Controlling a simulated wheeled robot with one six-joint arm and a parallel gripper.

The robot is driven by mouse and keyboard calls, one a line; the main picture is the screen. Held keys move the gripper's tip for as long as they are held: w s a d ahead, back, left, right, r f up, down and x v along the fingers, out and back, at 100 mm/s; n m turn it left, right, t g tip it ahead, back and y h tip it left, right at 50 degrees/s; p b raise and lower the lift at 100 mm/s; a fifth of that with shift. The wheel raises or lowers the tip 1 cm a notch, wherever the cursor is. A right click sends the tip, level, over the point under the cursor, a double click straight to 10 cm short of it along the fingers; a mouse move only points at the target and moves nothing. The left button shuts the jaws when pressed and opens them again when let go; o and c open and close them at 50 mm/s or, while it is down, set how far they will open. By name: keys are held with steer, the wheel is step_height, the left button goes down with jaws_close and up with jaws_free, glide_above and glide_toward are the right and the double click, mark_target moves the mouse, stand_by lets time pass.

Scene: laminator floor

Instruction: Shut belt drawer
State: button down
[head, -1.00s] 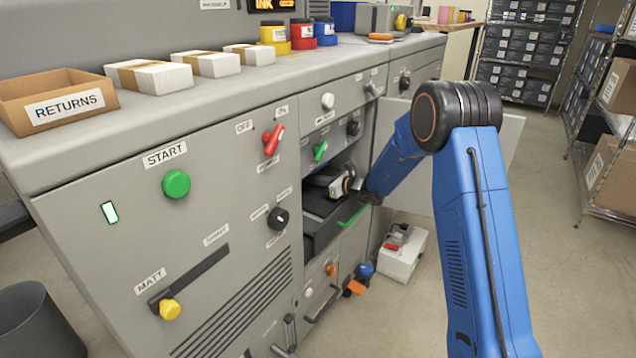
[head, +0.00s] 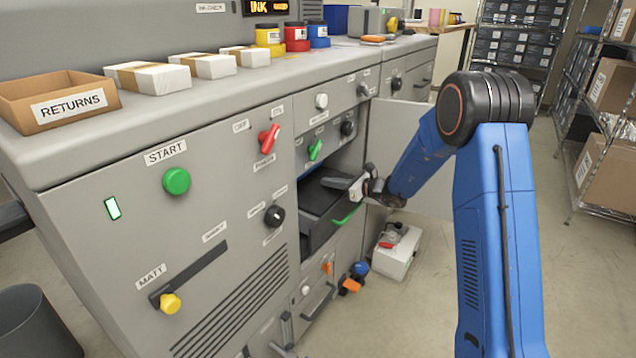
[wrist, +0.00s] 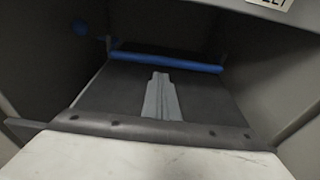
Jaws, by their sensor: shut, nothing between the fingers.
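The belt drawer is a dark tray (head: 318,228) with a green handle (head: 346,216), standing out of its opening in the grey machine. My gripper (head: 330,182) is above the drawer, near its front, with its fingers pointing into the opening. In the wrist view the shut, empty fingers (wrist: 160,80) show over a dark surface (wrist: 105,90), with a blue bar (wrist: 165,62) beyond them. I cannot tell whether the gripper touches the drawer; part of the opening is hidden behind it.
An open grey door panel (head: 385,140) stands right of the drawer, behind my arm. A white box (head: 395,258) sits on the floor below it. A red lever (head: 268,138) and a green lever (head: 315,149) stick out nearby.

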steer(key=v, duration=0.4)
steer(key=s+d+f+h, duration=0.1)
steer(key=s+d+f, duration=0.1)
steer(key=s+d, duration=1.2)
glide_toward(318, 197)
steer(key=d+f, duration=0.1)
steer(key=s+d+f, duration=0.1)
steer(key=shift+s+d+g, duration=0.3)
steer(key=shift+d, duration=0.1)
steer(key=shift+w+a, duration=0.35)
steer(key=shift+a, duration=0.1)
steer(key=shift+a, duration=0.1)
steer(key=w+a, duration=0.1)
steer(key=a, duration=0.1)
steer(key=w+a, duration=0.4)
steer(key=a, duration=0.1)
steer(key=shift+w, duration=0.15)
steer(key=shift+w+a, duration=0.15)
steer(key=shift+a, duration=0.05)
